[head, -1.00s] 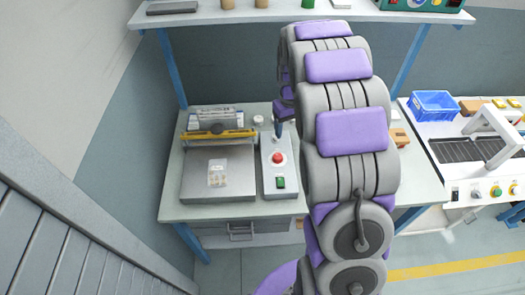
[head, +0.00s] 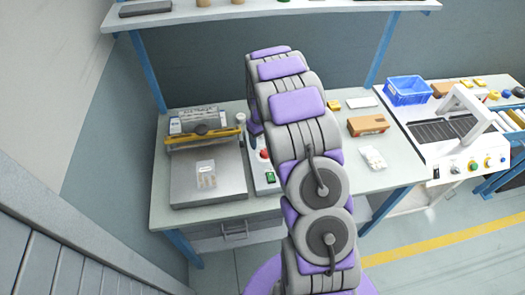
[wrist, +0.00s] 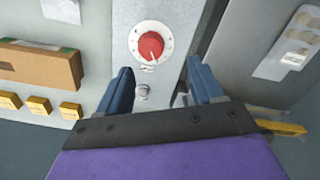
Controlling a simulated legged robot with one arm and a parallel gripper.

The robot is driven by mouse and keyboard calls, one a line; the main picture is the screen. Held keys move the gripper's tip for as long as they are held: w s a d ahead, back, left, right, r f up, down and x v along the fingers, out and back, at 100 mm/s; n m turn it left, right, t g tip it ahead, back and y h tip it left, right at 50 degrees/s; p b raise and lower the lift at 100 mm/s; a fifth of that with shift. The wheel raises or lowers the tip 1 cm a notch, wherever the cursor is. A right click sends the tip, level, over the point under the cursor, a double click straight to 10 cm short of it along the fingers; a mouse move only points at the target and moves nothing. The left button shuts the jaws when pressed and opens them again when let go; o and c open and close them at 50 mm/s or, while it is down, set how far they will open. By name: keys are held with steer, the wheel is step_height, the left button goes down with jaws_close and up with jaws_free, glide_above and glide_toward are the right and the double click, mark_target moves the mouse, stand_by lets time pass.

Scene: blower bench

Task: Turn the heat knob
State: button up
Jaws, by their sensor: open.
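The red heat knob (wrist: 151,46) sits on a round white dial with marks, on a light grey control panel (wrist: 178,18). The knob also shows as a small red spot in the head view (head: 264,154), left of my arm. My gripper (wrist: 159,68) is open and empty, its two blue fingers pointing towards the panel. The knob lies just beyond the fingertips, in the gap between them and a little left of its middle. It is apart from both fingers. A small metal fitting (wrist: 142,92) shows between the fingers. In the head view my arm hides the gripper.
A sealer with a grey plate (head: 209,183) and a yellow bar (head: 203,140) stands left of the panel. A green switch (head: 270,177) is close to the knob. A brown box (head: 367,125) and white bag (head: 373,157) lie right of my arm.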

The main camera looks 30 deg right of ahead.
mark_target(265, 151)
steer(key=d+f, duration=0.1)
steer(key=f, duration=0.3)
steer(key=d+f, duration=0.1)
steer(key=f, duration=0.2)
steer(key=shift+d+f+b, duration=0.1)
steer(key=shift+d+b, duration=0.2)
steer(key=shift+d, duration=0.05)
steer(key=shift+a, duration=1.1)
steer(key=shift+c, duration=0.8)
steer(key=shift+d, duration=0.8)
steer(key=c, duration=0.5)
steer(key=shift+a, duration=0.3)
steer(key=c, duration=0.4)
